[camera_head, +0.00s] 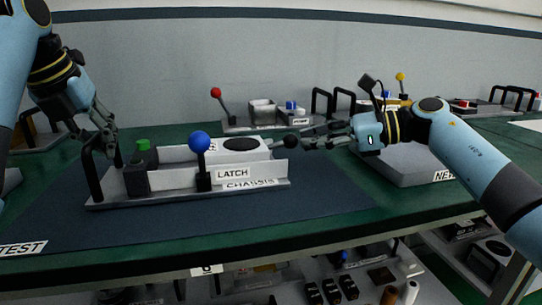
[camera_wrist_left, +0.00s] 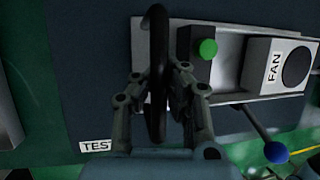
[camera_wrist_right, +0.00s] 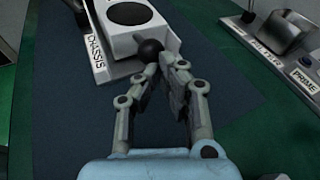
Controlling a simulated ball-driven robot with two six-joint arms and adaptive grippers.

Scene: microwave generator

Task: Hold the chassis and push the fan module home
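The chassis (camera_head: 222,191) is a grey tray with a "CHASSIS" label, lying on the dark mat. The white fan module (camera_head: 240,151) with a black round grille sits in its right part; its "FAN" label shows in the left wrist view (camera_wrist_left: 275,66). A blue-knobbed latch lever (camera_head: 200,143) stands upright at the front. My left gripper (camera_wrist_left: 158,80) has its fingers on both sides of the chassis's black left handle (camera_head: 92,175) and appears shut on it. My right gripper (camera_wrist_right: 163,65) has its fingertips nearly together at the black ball knob (camera_wrist_right: 150,49) on the fan's right end; they seem to touch it.
A green button (camera_head: 143,144) tops a dark block left of the fan. A grey tray (camera_head: 408,165) labelled "NEW" lies at the right. A unit with a red-knobbed lever (camera_head: 216,92) stands behind. The mat's front (camera_head: 150,228) is clear.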

